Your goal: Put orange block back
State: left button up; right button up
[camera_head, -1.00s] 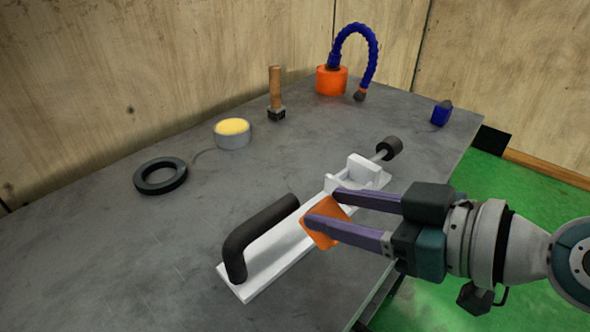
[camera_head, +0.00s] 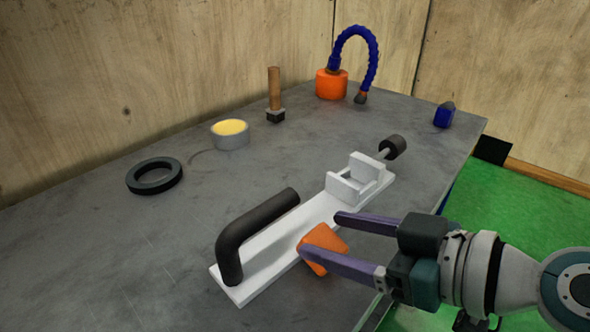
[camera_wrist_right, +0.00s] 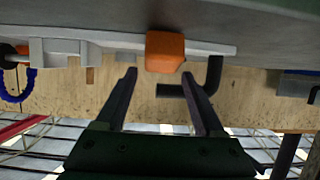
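The orange block (camera_head: 326,244) sits tilted at the near side of the white clamp fixture (camera_head: 262,262), close to the table's front edge. Whether it touches the fixture is unclear. My right gripper (camera_head: 320,233) is open at the block, with its lower finger in front of part of it. In the right wrist view the block (camera_wrist_right: 165,52) shows just beyond and between the spread fingertips of the right gripper (camera_wrist_right: 158,75). The fixture has a black bent handle (camera_head: 250,235) and a white vise-like holder (camera_head: 358,180). My left gripper is out of view.
On the grey table (camera_head: 90,270) stand a black ring (camera_head: 155,188), a tape roll (camera_head: 230,142), a wooden-handled tool (camera_head: 274,90), an orange pot with a blue hose (camera_head: 331,84) and a small blue object (camera_head: 444,115). The left table area is clear.

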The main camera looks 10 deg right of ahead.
jog(key=shift+o, duration=0.8)
